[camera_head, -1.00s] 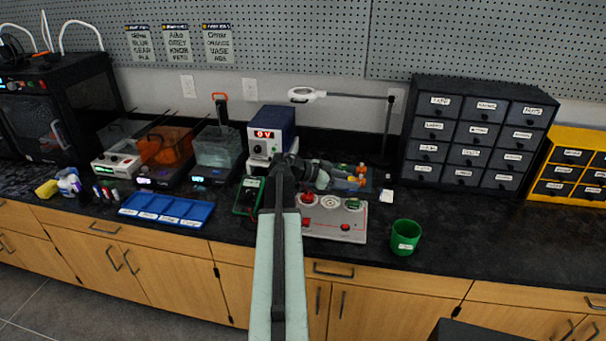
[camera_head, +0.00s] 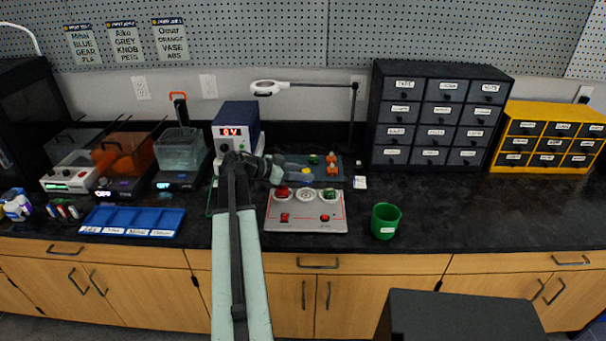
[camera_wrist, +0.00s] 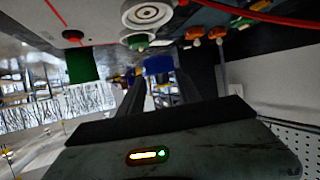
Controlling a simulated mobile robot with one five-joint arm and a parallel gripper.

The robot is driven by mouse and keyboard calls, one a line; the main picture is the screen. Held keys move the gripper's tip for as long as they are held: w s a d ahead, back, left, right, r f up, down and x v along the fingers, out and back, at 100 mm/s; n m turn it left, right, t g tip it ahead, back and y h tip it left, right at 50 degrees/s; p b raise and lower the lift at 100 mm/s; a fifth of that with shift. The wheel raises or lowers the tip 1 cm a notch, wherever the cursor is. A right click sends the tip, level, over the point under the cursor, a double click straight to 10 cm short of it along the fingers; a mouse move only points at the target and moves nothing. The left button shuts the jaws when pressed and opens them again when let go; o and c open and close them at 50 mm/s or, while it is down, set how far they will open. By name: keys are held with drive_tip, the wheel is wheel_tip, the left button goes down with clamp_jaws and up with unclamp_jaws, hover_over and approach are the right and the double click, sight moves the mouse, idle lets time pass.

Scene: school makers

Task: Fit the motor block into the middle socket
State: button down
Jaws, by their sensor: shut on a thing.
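My gripper (camera_head: 284,170) reaches right from my arm, just behind the socket panel, shut on a small blue block that I take for the motor block. In the wrist view the blue block (camera_wrist: 158,65) sits between the dark fingertips; its far side is hidden. The pale panel (camera_head: 306,218) has a row of three sockets: a red one (camera_head: 281,192), a white-ringed middle socket (camera_head: 306,194) and a green one (camera_head: 330,192). The white middle socket also shows in the wrist view (camera_wrist: 147,13). The block is apart from it.
A dark tray (camera_head: 345,181) with orange and green parts lies behind the panel. A green cup (camera_head: 385,221) stands to the right, a blue divided tray (camera_head: 132,221) to the left. A power supply (camera_head: 236,130) and a magnifier lamp (camera_head: 270,88) stand behind. The counter at right is clear.

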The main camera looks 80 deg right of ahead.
drive_tip(key=b, duration=0.5)
hover_over(302, 196)
drive_tip(key=shift+s+a+f, duration=0.1)
drive_tip(key=shift+s+f, duration=0.05)
drive_tip(key=shift+f, duration=2.55)
drive_tip(key=shift+f+b, duration=0.6)
drive_tip(key=c, duration=1.1)
unclamp_jaws()
drive_tip(key=shift+r, duration=0.1)
drive_tip(key=shift+p+v, duration=1.9)
drive_tip(key=shift+v, duration=3.6)
